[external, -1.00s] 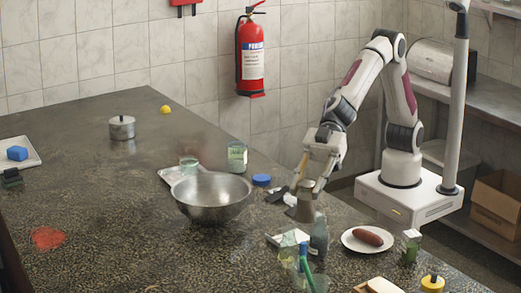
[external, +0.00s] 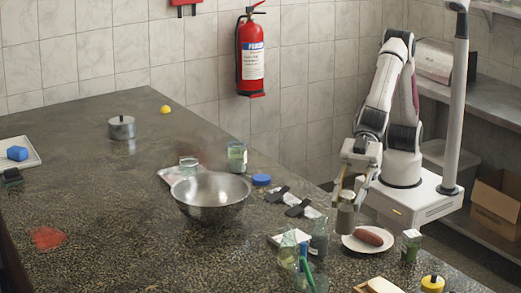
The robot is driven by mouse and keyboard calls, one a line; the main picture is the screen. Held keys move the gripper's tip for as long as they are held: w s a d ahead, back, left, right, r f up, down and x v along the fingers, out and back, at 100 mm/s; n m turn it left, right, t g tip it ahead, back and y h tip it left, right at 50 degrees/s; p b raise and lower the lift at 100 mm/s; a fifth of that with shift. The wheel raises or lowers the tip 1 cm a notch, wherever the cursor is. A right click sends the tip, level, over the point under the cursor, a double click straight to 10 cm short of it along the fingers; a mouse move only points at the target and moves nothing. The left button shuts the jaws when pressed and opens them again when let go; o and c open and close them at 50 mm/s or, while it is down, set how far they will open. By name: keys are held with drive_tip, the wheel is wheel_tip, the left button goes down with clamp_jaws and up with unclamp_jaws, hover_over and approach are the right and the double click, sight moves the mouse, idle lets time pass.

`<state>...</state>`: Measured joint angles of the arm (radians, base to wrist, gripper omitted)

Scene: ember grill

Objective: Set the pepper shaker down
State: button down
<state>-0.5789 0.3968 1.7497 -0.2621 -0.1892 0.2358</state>
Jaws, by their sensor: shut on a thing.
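My gripper (external: 352,188) points down near the right edge of the counter and is shut on a grey-brown cylinder, which I take to be the pepper shaker (external: 345,218). The shaker is upright, and in the picture its lower end overlaps the left rim of the white plate (external: 349,245). I cannot tell whether its base touches anything. A brown sausage (external: 369,236) lies on the plate.
A dark bottle (external: 319,240) and a clear bottle (external: 288,250) stand left of the plate. Two dark-handled items (external: 300,208) lie behind the bottles, near a steel bowl (external: 211,208).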

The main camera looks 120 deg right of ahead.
sight(344, 206)
drive_tip(key=shift+s+a+f, duration=0.1)
drive_tip(key=shift+s+f, duration=0.3)
drive_tip(key=shift+w+d+f+m+t+h, duration=0.15)
drive_tip(key=shift+d+f+m+t+h, duration=0.2)
drive_tip(key=shift+d+f, duration=0.85)
drive_tip(key=shift+f, duration=0.1)
drive_tip(key=shift+a+f, duration=0.1)
drive_tip(key=shift+f, duration=3)
drive_tip(key=shift+f, duration=1.9)
drive_tip(key=shift+f, duration=0.15)
drive_tip(key=c, duration=1.6)
unclamp_jaws()
